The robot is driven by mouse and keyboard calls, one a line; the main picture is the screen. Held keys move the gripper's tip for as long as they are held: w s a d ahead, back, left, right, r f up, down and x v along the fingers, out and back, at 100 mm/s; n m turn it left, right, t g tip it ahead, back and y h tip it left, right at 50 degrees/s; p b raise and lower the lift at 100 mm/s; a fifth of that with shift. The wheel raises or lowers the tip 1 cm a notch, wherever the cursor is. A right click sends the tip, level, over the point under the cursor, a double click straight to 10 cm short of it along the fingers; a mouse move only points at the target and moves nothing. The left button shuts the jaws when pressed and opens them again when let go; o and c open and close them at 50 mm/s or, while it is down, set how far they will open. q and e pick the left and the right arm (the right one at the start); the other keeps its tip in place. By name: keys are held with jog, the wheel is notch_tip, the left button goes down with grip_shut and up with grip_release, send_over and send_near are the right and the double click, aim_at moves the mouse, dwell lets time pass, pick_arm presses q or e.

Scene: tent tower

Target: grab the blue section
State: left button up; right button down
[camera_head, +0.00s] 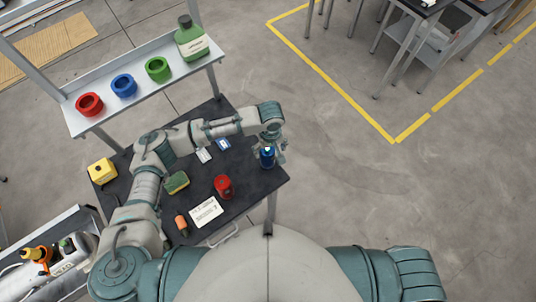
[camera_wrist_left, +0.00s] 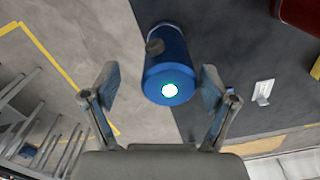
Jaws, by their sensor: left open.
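The blue section (camera_head: 267,157), a short cylinder, stands at the right edge of the dark table. In the left wrist view the blue section (camera_wrist_left: 168,65) shows a bright white disc on its near end and a dark knob on its side. My left gripper (camera_head: 270,143) is directly over it, partly covering it in the head view. In the wrist view the left gripper (camera_wrist_left: 160,88) is open, with one finger on each side of the blue section's near end and visible gaps between. My right gripper is out of view.
A red cylinder (camera_head: 223,187), a green-and-yellow item (camera_head: 177,182), a white card (camera_head: 206,211) and a yellow block (camera_head: 102,171) are on the table. A raised shelf (camera_head: 100,105) behind holds red, blue and green rings and a green bottle (camera_head: 192,40).

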pick_arm(q)
jog(key=shift+a+f+p, duration=0.2)
jog(key=shift+a+f, duration=0.05)
jog(key=shift+f, duration=1.1)
jog(key=shift+a+f+p, duration=0.15)
jog(key=shift+a+f, duration=0.05)
jog(key=shift+f, duration=1.15)
jog(key=c, duration=1.5)
